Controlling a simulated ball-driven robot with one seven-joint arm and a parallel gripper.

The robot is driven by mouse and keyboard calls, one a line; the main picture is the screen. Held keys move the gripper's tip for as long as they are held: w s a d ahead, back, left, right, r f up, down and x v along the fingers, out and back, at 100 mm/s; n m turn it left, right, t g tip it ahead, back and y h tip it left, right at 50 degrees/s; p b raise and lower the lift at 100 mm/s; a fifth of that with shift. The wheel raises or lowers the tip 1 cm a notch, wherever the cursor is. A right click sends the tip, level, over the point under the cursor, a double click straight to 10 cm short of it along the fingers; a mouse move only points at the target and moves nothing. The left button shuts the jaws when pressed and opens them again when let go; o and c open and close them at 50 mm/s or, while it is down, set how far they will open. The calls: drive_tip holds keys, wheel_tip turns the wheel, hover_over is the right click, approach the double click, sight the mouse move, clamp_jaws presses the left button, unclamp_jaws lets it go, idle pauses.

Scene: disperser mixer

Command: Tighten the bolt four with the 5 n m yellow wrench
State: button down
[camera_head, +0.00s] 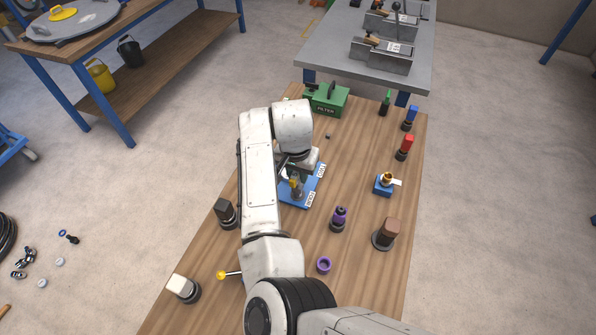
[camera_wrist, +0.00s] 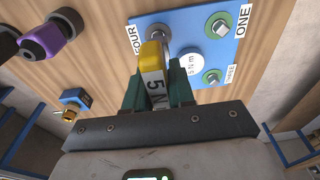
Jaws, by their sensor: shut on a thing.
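The blue plate (camera_wrist: 185,18) carries bolts beside labels reading FOUR, ONE and THREE. In the wrist view bolt four (camera_wrist: 159,32) is partly hidden behind the wrench. My gripper (camera_wrist: 157,88) is shut on the yellow wrench (camera_wrist: 152,56), which bears a "5 N" mark. The wrench's upper end overlaps bolt four in this view; I cannot tell whether it is seated on it. Bolt one (camera_wrist: 220,26) and bolt three (camera_wrist: 211,78) are uncovered. In the head view the blue plate (camera_head: 294,200) lies on the wooden table, with my gripper (camera_head: 294,170) over it, partly hidden by my arm.
Purple (camera_head: 339,216), brown (camera_head: 386,231), red (camera_head: 405,146) and blue (camera_head: 410,118) tools stand to the right. A black tool (camera_head: 225,212) and white tool (camera_head: 182,287) stand to the left.

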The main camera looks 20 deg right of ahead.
drive_tip(key=shift+f+b, duration=0.7)
drive_tip(key=shift+f, duration=0.5)
idle(0.3)
drive_tip(key=c, duration=0.9)
unclamp_jaws()
drive_tip(key=r, duration=0.7)
drive_tip(key=s+a+r+b, duration=0.1)
drive_tip(key=r, duration=0.2)
drive_tip(key=shift+r, duration=0.35)
